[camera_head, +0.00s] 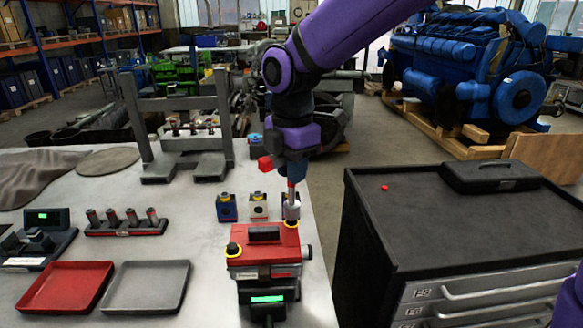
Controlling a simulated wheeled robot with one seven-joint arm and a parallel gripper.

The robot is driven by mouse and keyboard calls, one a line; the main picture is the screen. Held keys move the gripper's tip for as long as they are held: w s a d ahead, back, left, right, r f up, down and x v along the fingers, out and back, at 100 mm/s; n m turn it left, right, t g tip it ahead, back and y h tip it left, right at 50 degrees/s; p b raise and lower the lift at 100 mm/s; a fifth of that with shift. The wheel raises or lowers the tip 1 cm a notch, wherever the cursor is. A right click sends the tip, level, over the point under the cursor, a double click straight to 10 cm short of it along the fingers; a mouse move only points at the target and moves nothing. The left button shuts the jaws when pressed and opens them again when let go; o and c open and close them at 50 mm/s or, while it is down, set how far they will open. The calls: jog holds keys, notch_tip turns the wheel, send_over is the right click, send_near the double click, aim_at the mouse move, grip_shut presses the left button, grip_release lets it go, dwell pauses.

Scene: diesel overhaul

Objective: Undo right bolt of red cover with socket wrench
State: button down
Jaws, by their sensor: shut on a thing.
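The red cover (262,260) sits on a dark unit with a lit green display, near the table's front right edge. My gripper (290,178) points down above that corner, shut on the socket wrench (291,197). The wrench is upright, with a red band and a metal lower end. Its lower end is over or on the right ring; I cannot tell whether it touches the bolt.
Small blue (226,208) and white (258,206) blocks stand just behind the cover. A rack of several sockets (125,228), a red tray (65,288) and a grey tray (147,287) lie left. A black tool cabinet (440,215) stands right, across a gap.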

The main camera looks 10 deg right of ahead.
jog(key=m, duration=0.4)
jog(key=shift+m, duration=0.3)
jog(key=m, duration=1.4)
